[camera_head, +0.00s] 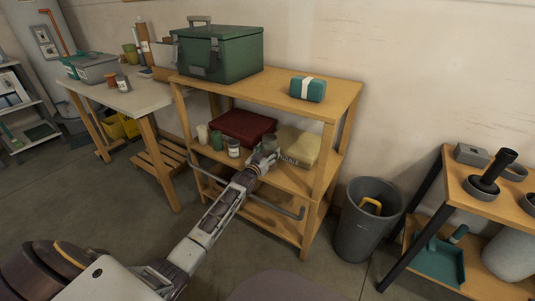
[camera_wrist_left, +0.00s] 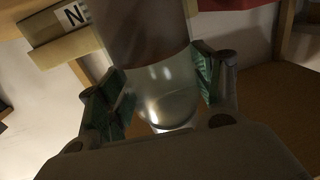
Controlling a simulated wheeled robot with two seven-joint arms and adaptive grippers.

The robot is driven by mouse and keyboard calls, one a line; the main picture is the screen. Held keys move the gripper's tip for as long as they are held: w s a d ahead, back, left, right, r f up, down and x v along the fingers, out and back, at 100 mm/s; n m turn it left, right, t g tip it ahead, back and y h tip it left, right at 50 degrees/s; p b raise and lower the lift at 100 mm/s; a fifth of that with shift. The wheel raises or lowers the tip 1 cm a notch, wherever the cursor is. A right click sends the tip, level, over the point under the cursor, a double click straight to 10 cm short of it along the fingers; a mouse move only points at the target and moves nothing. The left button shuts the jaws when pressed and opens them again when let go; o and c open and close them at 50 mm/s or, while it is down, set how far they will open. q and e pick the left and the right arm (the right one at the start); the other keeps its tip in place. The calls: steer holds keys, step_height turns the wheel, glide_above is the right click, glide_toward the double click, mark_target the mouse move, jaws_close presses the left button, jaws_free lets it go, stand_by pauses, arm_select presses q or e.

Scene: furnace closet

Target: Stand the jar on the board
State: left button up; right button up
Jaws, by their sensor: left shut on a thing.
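My left gripper (camera_head: 264,157) reaches into the middle level of the wooden shelf unit. It is shut on the jar (camera_head: 270,143), which is small and mostly hidden by the fingers in the head view. In the left wrist view, the jar (camera_wrist_left: 166,92) is clear glass with a brownish band, between the green-padded fingers of the left gripper (camera_wrist_left: 163,92). I cannot tell for certain which surface is the board; the middle shelf (camera_head: 287,180) is bare wood near the gripper. I cannot tell whether the jar touches it. My right gripper is not in view.
A small labelled jar (camera_head: 234,148) and other containers stand left of the gripper. A green toolbox (camera_head: 219,54) is on top. A grey bin (camera_head: 368,222) stands right.

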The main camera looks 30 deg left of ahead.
arm_select(q)
steer(key=shift+f, duration=0.6)
stand_by(0.8)
steer(key=o, duration=1.5)
steer(key=shift+c, duration=0.2)
steer(key=shift+f, duration=0.2)
